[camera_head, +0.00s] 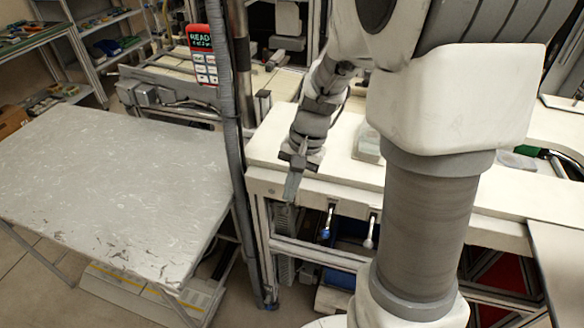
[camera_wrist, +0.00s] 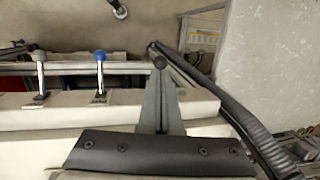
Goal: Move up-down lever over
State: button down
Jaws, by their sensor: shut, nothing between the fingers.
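Two levers stick out below the front edge of the white bench (camera_head: 340,188). One has a blue knob (camera_head: 325,234); it also shows in the wrist view (camera_wrist: 99,57). The other has a pale knob (camera_head: 369,242) and also shows in the wrist view (camera_wrist: 38,56). I cannot tell which is the up-down lever. My gripper (camera_head: 291,196) is shut and empty, pointing down just in front of the bench edge, left of the blue-knob lever. In the wrist view its closed fingers (camera_wrist: 160,64) are apart from both levers.
A grey metal-topped table (camera_head: 110,190) stands on the left. A dark upright post with cables (camera_head: 232,150) rises close to the left of my gripper. A red-and-black hand controller (camera_head: 202,55) hangs near it. A clear box (camera_head: 366,145) sits on the bench.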

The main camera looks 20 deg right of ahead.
aim_at(287, 205)
jog(key=shift+x, duration=1.25)
